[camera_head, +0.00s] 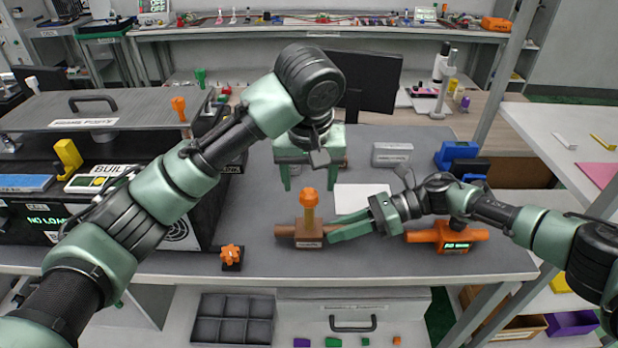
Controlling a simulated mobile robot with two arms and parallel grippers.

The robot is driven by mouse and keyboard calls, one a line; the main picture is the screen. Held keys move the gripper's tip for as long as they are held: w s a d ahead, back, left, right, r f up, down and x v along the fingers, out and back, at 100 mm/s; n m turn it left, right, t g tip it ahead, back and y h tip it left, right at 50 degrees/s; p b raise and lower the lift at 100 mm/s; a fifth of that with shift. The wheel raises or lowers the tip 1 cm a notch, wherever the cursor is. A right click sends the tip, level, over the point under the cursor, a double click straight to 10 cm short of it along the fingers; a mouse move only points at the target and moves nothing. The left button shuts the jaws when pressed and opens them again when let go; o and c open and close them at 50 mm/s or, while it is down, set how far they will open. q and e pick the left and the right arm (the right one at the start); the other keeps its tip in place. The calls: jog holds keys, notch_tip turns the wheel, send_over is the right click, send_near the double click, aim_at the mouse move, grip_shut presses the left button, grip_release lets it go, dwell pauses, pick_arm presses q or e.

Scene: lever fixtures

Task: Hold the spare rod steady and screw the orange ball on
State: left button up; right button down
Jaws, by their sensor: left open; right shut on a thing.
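The spare rod (310,217) is a short tan rod standing upright on a brown base (308,236) near the table's front. The orange ball (307,196) is at the rod's top end; whether it is threaded on cannot be told. My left gripper (310,182) is open, fingers pointing down, above the ball with one finger to each side. Its fingers appear clear of the ball. My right gripper (328,228) comes in from the right, low down, and is shut on the right end of the rod's base.
An orange fixture with a small display (448,237) stands right, beneath my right forearm. An orange knob on a black base (231,256) sits at the front left. A large black bench unit (190,205) fills the left. A white sheet (362,196) lies behind the rod.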

aim_at(309, 191)
pick_arm(q)
jog(key=shift+f, duration=0.15)
jog(key=shift+f, duration=1.35)
grip_shut()
jog(key=m, duration=0.2)
jog(key=shift+a+m+h, duration=0.1)
jog(key=shift+m+h, duration=0.2)
jog(key=shift+h, duration=0.1)
jog(key=shift+c, duration=0.3)
grip_release()
jog(key=v, duration=1.2)
